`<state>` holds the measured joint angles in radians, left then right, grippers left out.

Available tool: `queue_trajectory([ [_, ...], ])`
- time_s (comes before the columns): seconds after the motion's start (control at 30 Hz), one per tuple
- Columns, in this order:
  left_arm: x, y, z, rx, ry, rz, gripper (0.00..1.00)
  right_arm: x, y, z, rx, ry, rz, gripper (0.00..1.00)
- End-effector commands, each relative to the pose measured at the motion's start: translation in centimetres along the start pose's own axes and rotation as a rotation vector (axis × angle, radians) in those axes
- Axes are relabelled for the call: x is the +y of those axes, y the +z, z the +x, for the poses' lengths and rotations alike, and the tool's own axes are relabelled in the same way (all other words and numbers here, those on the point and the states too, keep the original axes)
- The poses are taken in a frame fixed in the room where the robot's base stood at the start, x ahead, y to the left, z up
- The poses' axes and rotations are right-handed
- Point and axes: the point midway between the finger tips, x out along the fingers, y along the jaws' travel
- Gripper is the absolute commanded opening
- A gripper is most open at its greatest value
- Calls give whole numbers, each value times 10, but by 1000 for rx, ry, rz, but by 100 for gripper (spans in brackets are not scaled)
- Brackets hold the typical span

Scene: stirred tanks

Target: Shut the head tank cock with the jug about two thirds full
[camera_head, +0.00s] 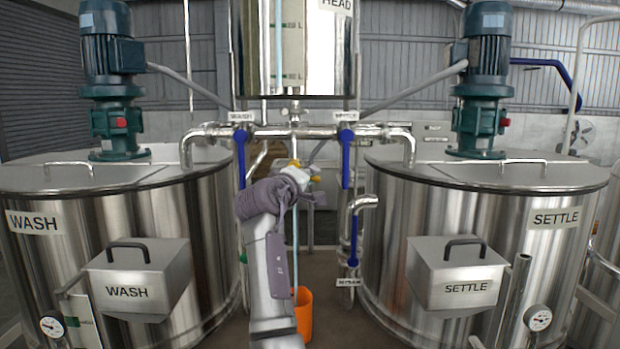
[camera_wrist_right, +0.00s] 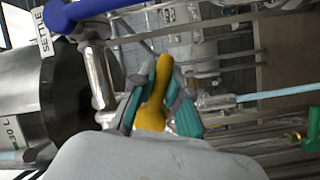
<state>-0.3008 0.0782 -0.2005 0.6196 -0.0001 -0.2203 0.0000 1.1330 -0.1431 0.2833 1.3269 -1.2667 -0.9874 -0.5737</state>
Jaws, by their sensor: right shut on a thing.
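The head tank (camera_head: 318,60) is a steel vessel labelled HEAD at top centre, with a pale blue sight line on its front. Its cock has a yellow handle (camera_wrist_right: 157,85), only bits of which show in the head view. My right gripper (camera_head: 298,174) is below the tank, shut on this handle; in the right wrist view its teal pads (camera_wrist_right: 155,112) close on both sides of it. A thin pale blue stream (camera_head: 295,240) runs down from the outlet. An orange jug (camera_head: 304,318) stands beneath, partly behind my arm. Its level cannot be seen. My left gripper is not in view.
The WASH tank (camera_head: 205,220) stands left and the SETTLE tank (camera_head: 385,230) right. Blue levers (camera_head: 240,160) and (camera_head: 346,160) hang from the pipe on either side of my gripper. A lower pipe with a blue lever (camera_head: 353,245) sits right of the jug.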

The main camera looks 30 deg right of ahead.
Motion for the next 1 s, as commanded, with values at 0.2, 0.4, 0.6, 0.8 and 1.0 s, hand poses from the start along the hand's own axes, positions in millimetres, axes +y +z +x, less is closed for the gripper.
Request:
queue_trajectory([
  [0.2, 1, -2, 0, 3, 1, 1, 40, 0, 0, 0, -6, -11, 29, 0],
  [0.4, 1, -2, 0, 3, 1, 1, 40, 0, 0, 0, -5, -10, 27, 28],
  [0.6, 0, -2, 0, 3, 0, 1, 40, -1, 0, 0, -5, -10, 26, 41],
  [0.8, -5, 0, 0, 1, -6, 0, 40, -1, 0, -2, -5, -11, 25, 41],
  [1.0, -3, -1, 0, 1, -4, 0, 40, -2, -1, -26, -2, -12, 26, 41],
])
